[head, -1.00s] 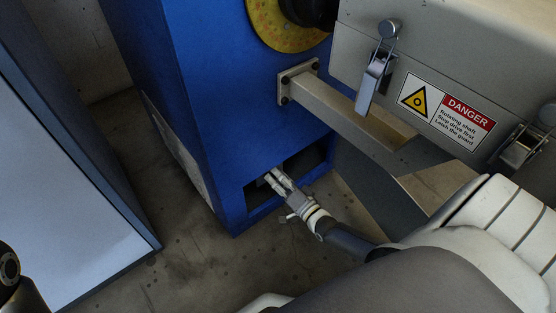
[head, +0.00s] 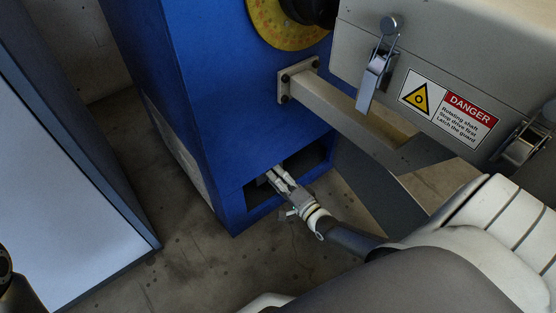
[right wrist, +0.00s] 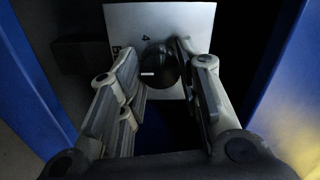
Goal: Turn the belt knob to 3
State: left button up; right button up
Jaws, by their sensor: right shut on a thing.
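The belt knob (right wrist: 158,62) is a dark round knob on a pale plate (right wrist: 190,18), inside a recess low in the blue cabinet. A short white mark on the knob points left in the right wrist view. In the head view my right gripper (head: 277,177) reaches into the opening, and the knob is hidden there. My left gripper does not show.
The blue cabinet (head: 215,110) has a yellow dial (head: 268,32) above the opening. A grey guard box (head: 440,50) with latches and a danger sign overhangs at right, with a beam (head: 345,112) to the cabinet. Another cabinet (head: 65,190) stands left; bare floor lies between.

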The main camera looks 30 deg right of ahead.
jog(key=shift+s+a+f, duration=0.1)
jog(key=o, duration=1.1)
jog(key=shift+c, duration=0.2)
jog(key=s+d, duration=0.1)
jog(key=s, duration=1.1)
